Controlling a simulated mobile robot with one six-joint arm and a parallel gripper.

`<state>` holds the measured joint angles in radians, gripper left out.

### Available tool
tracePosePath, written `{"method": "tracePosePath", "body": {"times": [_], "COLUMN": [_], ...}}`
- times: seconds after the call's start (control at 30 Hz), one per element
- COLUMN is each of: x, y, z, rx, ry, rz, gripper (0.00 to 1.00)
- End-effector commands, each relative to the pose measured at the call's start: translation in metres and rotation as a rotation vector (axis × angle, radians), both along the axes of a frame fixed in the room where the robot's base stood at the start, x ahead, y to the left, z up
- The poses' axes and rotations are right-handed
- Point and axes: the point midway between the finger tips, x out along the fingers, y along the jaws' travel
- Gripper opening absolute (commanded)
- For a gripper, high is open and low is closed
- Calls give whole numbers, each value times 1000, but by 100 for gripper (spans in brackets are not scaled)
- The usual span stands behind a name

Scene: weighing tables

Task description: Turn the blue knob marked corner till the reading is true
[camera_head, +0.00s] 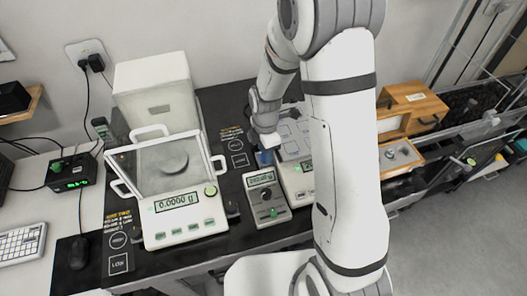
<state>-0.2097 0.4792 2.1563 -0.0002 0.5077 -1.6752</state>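My gripper (267,141) points down at the middle of the dark table, left of the second scale. Its fingers are too small to tell open from shut. A small blue piece (264,158) shows right below it, perhaps the blue knob; whether they touch I cannot tell, and no "corner" marking is legible. The second scale (297,181) is partly hidden behind my arm. Its display (307,165) is lit, but too small and cut off to read. A grey handheld meter (266,197) with a lit display and a round dial stands in front of the blue piece.
A balance (187,228) with a glass draft shield stands at left, reading about 0.0000 g. Wooden boxes (413,103) stand at right behind my arm.

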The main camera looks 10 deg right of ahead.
Motion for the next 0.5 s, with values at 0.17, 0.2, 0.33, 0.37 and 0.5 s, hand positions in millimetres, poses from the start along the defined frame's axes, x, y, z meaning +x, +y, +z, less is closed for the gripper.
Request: {"method": "tracePosePath", "body": {"times": [0.17, 0.2, 0.33, 0.37, 0.5], "x": [0, 0, 0, 0, 0], "y": [0, 0, 0, -1, -1], "z": [-16, -18, -21, -21, -21], "rx": [0, 0, 0, 0, 0], "ry": [0, 0, -1, -1, -1], "rz": [-2, -2, -2, -2, -3], "gripper": [39, 39, 39, 39, 39]}}
